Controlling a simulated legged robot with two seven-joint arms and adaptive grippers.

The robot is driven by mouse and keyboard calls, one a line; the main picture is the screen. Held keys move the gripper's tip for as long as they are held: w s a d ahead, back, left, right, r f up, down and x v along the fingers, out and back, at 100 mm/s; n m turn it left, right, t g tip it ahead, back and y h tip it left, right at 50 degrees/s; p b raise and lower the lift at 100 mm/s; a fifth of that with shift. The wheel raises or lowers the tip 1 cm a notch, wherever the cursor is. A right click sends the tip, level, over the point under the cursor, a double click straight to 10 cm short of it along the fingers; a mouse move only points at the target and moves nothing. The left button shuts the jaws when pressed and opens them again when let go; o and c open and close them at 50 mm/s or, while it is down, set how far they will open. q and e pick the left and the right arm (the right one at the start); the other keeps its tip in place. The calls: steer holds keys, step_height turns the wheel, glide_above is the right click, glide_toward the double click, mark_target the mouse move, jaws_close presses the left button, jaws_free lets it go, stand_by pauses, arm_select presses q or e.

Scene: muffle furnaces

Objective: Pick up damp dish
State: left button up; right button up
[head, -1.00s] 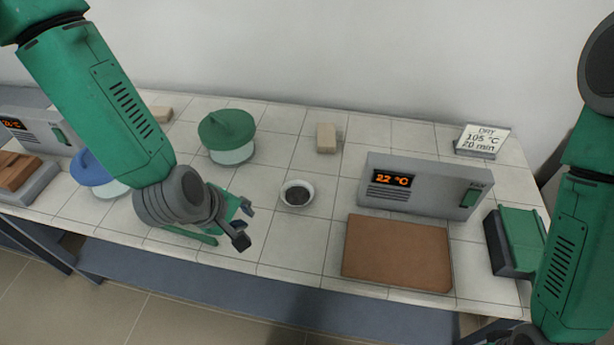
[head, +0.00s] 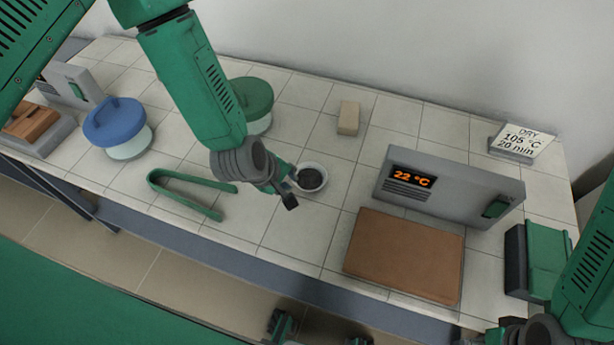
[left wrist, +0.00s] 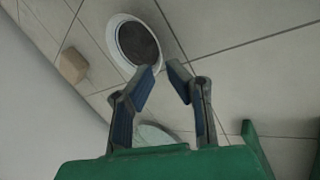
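The damp dish (head: 310,178) is a small white round bowl with dark grainy contents, standing on the tiled bench. It also shows in the left wrist view (left wrist: 133,42), just beyond the fingertips. My left gripper (head: 291,188) is at the dish's left, near side, with its fingers pointing toward it. In the left wrist view its fingers (left wrist: 161,70) are apart with nothing between them. Whether a fingertip touches the rim I cannot tell. My right arm is at the lower right corner; its gripper is mostly cut off.
Green tongs (head: 190,195) lie left of the dish. A green-lidded jar (head: 250,100), blue-lidded jar (head: 115,123) and beige block (head: 348,117) stand nearby. A furnace (head: 450,188) reading 22 °C and a brown board (head: 404,255) are to the right. A sign (head: 522,141) reads DRY 105 °C 20 min.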

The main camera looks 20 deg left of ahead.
mark_target(298, 185)
arm_select(q)
steer(key=f, duration=0.1)
steer(key=w+d+f, duration=0.1)
steer(key=f, duration=0.1)
steer(key=w+d+f+p, duration=0.1)
steer(key=shift+d+f, duration=0.15)
steer(key=shift+a+f, duration=0.1)
steer(key=shift+a, duration=0.45)
jaws_close()
